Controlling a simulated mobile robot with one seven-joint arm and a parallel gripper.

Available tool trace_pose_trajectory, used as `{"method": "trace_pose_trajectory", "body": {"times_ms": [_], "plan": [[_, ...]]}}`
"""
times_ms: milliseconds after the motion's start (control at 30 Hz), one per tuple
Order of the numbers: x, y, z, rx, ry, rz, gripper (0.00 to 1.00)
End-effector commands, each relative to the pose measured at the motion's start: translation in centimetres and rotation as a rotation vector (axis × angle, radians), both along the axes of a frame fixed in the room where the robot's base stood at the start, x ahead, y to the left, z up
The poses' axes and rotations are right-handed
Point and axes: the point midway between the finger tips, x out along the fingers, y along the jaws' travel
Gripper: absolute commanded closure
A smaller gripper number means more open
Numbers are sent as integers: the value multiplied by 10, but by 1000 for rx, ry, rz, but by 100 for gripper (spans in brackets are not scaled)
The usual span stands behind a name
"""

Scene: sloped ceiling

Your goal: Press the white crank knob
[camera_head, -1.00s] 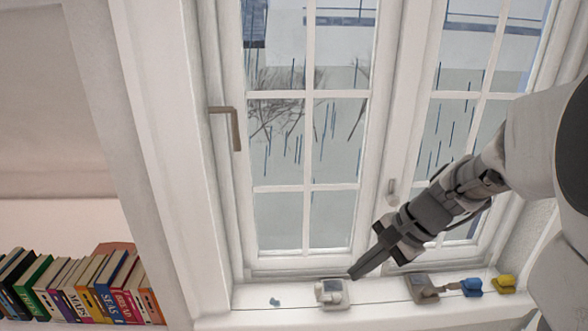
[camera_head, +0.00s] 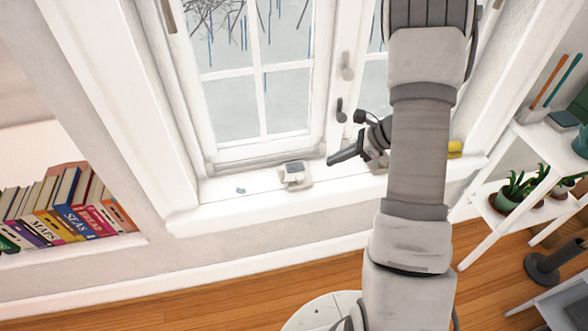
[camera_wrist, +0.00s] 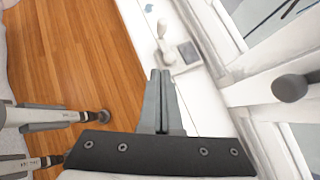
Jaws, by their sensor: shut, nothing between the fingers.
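A small white crank unit with a grey square plate (camera_head: 295,173) sits on the white windowsill. In the wrist view its grey plate (camera_wrist: 188,52) and its white crank with a rounded knob (camera_wrist: 162,29) show just beyond my fingertips. My gripper (camera_head: 331,160) is shut and empty, a little to the right of the unit in the head view. In the wrist view the shut fingers (camera_wrist: 160,72) point toward the crank's near end. I cannot tell whether they touch it. My arm hides part of the sill to the right.
The window frame rises behind the sill, with a dark handle (camera_head: 341,111). A small blue-grey piece (camera_head: 241,190) lies left of the unit. A yellow object (camera_head: 455,149) shows right of my arm. Books (camera_head: 68,205) stand at left; a white plant shelf (camera_head: 500,185) is at right.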

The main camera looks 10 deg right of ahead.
Motion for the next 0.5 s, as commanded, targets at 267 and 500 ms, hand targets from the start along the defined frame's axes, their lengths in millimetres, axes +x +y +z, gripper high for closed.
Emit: {"method": "trace_pose_trajectory", "body": {"times_ms": [267,500], "plan": [[0,-1,-1,2,3,-5,100],[3,6,-11,1,4,-2,100]]}}
